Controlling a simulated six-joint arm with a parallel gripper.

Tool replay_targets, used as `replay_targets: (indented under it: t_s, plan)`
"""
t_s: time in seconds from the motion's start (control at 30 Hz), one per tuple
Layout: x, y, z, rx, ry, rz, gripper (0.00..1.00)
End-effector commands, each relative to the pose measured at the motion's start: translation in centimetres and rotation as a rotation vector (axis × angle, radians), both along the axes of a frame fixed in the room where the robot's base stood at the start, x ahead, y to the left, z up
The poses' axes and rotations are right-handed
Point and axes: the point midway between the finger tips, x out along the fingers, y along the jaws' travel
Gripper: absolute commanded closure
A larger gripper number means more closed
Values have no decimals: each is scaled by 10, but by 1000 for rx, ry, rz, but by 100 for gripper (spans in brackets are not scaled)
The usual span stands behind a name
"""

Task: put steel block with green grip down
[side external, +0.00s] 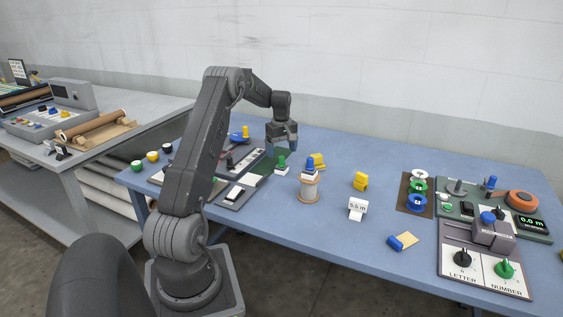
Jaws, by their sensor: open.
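The steel block with green grip (281,168) stands upright on the blue table, right of the dark fixtures. Its green grip points up and its pale block part is at the bottom. My gripper (284,147) is open and points down, just above and behind the green grip in the picture. The fingers look empty. The gap between fingertips and grip is small, and I cannot tell whether they touch.
A similar block with a blue grip (310,167) sits on a spool (308,189) close to the right. A control panel (487,262) fills the right end. The table's front middle is clear.

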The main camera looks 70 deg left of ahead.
Motion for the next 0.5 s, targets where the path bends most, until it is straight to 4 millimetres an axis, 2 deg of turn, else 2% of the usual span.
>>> replay_targets:
  t_s: [0.03, 0.13, 0.37, 0.47, 0.5]
  plan:
    - [0, 1, 11, 3, -2, 0, 16]
    - [0, 0, 29, 2, -2, 0, 16]
    - [1, -1, 52, 1, -2, -5, 16]
    - [9, -17, 66, 13, -9, -52, 16]
    - [14, -29, 76, 22, -17, -89, 16]
